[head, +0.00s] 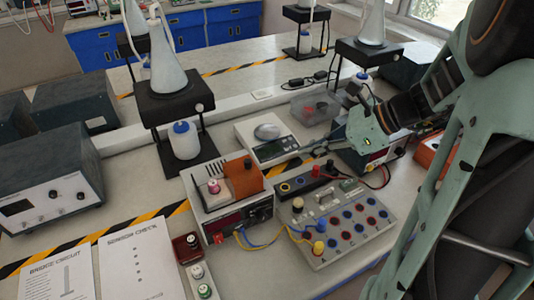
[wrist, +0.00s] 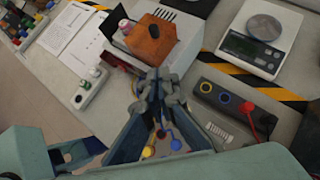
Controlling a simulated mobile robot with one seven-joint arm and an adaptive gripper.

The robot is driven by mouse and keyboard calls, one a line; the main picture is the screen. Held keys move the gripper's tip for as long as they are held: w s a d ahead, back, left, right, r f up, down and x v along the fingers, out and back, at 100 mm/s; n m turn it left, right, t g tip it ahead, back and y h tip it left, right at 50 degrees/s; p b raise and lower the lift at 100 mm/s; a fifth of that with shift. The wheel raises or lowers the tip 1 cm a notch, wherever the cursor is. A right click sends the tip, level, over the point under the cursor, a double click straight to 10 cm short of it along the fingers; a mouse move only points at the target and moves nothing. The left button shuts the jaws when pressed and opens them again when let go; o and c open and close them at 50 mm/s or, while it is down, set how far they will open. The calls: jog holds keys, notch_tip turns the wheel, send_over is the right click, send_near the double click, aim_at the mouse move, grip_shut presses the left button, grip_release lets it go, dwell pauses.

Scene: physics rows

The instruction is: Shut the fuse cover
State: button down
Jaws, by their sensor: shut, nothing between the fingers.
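The fuse cover appears to be the orange flap (head: 243,176) on top of the grey power supply box (head: 232,207). It stands raised, beside a small pink-and-white knob-like part (head: 213,186) on the same top. In the wrist view the orange cover (wrist: 153,40) lies just beyond my fingertips, with the pink-and-white part (wrist: 125,26) to its left. My gripper (head: 318,150) is shut and empty, above and right of the box in the head view. In the wrist view my closed gripper (wrist: 157,80) points at the cover; whether it touches cannot be told.
A panel with coloured sockets (head: 335,222) and wires stands right of the box. A digital scale (head: 267,140) sits behind it. A black stand with a white bottle (head: 185,140) is at left. Small terminal blocks (head: 187,247) and paper sheets (head: 137,258) lie in front.

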send_near(252, 166)
notch_tip(252, 166, down, 4)
jog(key=a, duration=0.1)
jog(key=w+a, duration=0.1)
jog(key=a, duration=0.1)
jog(key=shift+p, duration=0.3)
jog(key=shift+w+a, duration=0.3)
jog(key=shift+a, duration=0.35)
jog(key=s+a, duration=0.1)
jog(key=a, duration=0.1)
jog(key=s+a, duration=0.1)
jog(key=a, duration=0.2)
jog(key=s+a+b, duration=0.1)
jog(key=a, duration=0.2)
jog(key=shift+s+a, duration=0.1)
jog(key=shift+s, duration=0.2)
